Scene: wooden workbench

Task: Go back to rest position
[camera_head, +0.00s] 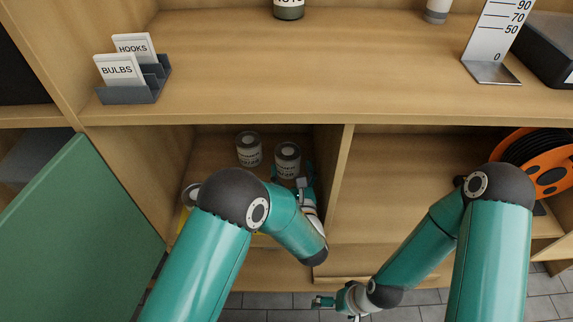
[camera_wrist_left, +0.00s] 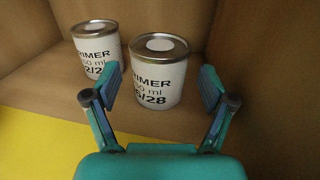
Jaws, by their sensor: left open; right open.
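My left gripper (camera_head: 305,186) reaches into the lower left compartment, partly hidden by my own arm. In the left wrist view its fingers (camera_wrist_left: 160,84) are spread, with a white primer can (camera_wrist_left: 158,92) standing upright between or just beyond the tips; I cannot tell if either finger touches it. That can also shows in the head view (camera_head: 287,160). A second primer can (camera_wrist_left: 97,62) stands to its left and also shows in the head view (camera_head: 249,148). My right gripper (camera_head: 322,302) is open and empty, low in front of the cabinet.
The compartment's divider (camera_head: 338,190) is close to the right of my left gripper. A green door (camera_head: 85,225) stands open at left. An orange reel (camera_head: 550,178) sits at right. The upper shelf holds a card holder (camera_head: 135,92) and a scale plate (camera_head: 492,70).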

